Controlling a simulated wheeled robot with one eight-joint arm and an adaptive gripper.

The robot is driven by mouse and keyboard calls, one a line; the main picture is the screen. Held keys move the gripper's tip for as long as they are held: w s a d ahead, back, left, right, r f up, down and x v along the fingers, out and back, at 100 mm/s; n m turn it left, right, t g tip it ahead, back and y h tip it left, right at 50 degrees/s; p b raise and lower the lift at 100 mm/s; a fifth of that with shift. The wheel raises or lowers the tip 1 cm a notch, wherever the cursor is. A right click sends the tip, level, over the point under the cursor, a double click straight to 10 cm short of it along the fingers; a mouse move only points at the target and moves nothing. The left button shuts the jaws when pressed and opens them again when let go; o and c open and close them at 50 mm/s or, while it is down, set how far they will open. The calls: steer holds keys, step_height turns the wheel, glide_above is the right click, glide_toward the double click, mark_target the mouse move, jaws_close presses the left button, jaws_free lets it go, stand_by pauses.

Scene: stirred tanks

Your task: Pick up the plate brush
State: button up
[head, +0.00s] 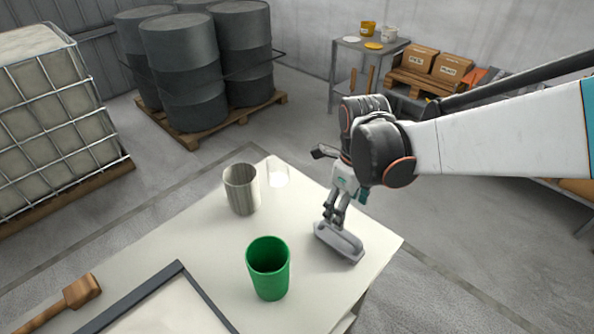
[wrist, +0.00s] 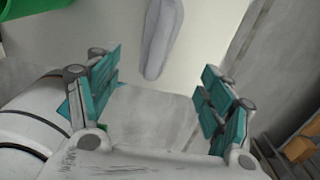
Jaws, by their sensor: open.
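The plate brush, a grey elongated block with a raised top, appears to be the piece (head: 340,243) lying near the right edge of the white table. It also shows at the top middle of the wrist view (wrist: 162,38). My gripper (head: 333,216) points down at the brush's far end in the head view. In the wrist view my gripper (wrist: 165,95) has its teal-padded fingers wide apart with nothing between them; the brush lies beyond them. I cannot tell whether the fingers touch it. The brush's underside is hidden.
The white table (head: 195,250) also holds a green cup (head: 268,270), a ribbed grey cup (head: 241,190), a clear glass (head: 278,173), a dark-framed board (head: 180,305) and a wooden mallet (head: 75,293). The table's right edge is close to the brush.

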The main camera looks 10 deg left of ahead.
mark_target(338, 239)
steer(key=shift+a+f, duration=0.1)
steer(key=shift+f, duration=0.4)
step_height(338, 239, down, 8)
steer(key=b, duration=0.3)
steer(key=shift+f, duration=0.2)
step_height(338, 239, down, 5)
steer(key=b, duration=0.3)
steer(key=shift+w+a, duration=0.15)
steer(key=shift+c, duration=0.4)
steer(key=c, duration=1.1)
